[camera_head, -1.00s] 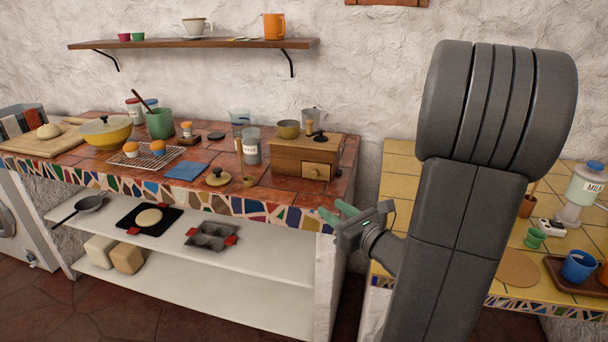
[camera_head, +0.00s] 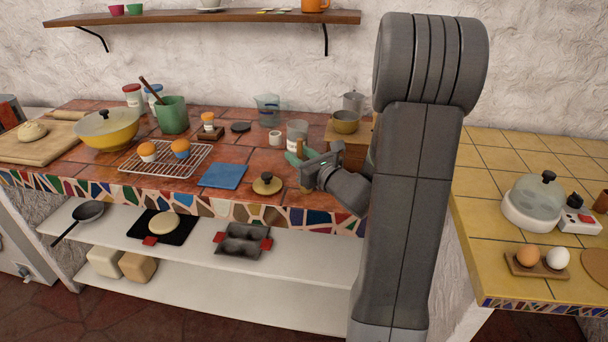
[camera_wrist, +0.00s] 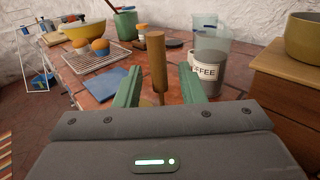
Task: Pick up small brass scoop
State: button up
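In the wrist view, a wooden handle (camera_wrist: 157,62) with a thin stem at its near end shows between my fingers; it looks like the scoop's handle. No brass bowl is visible there; the gripper body covers the near end. My gripper (camera_wrist: 160,88) is open, its two green fingers to either side of the handle, with visible gaps. I cannot tell how far above the counter they are.
A coffee canister (camera_wrist: 208,75) stands close to the right finger. A wooden grinder box (camera_wrist: 285,95) with a brass bowl is at the right. A brass lid (camera_head: 267,184), blue cloth (camera_head: 223,175) and wire rack (camera_head: 187,166) lie to the left.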

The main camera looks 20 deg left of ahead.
jog(key=shift+a, duration=0.15)
grip_shut()
